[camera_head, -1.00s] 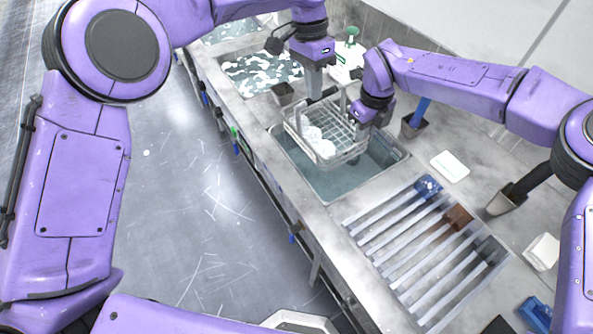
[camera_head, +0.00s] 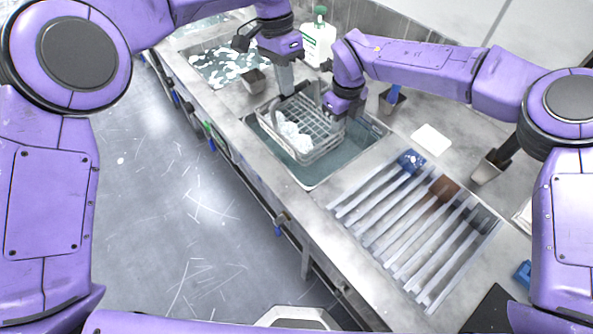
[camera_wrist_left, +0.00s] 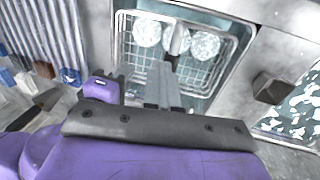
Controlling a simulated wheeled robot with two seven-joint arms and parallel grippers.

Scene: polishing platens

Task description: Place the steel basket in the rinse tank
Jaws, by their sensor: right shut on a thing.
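The steel basket (camera_head: 322,143) is a wire basket holding pale, speckled round pieces (camera_head: 290,133). It is over or partly within the rinse tank (camera_head: 350,162), which holds grey-blue water; whether it touches the tank's bottom is hidden. My right gripper (camera_head: 335,108) is shut on the basket at its far right side. My left gripper (camera_head: 285,85) is at the basket's far left side, near its rim. In the left wrist view, its grey fingers (camera_wrist_left: 165,85) lie over the basket's edge, and the basket (camera_wrist_left: 205,72) shows beyond them. Whether they grip is unclear.
A second tank (camera_head: 225,68) with foamy water lies to the left. A slatted rack (camera_head: 415,230) lies on the counter to the right. A small dark cup (camera_head: 254,82), a white bottle (camera_head: 318,42) and a white pad (camera_head: 431,139) stand nearby.

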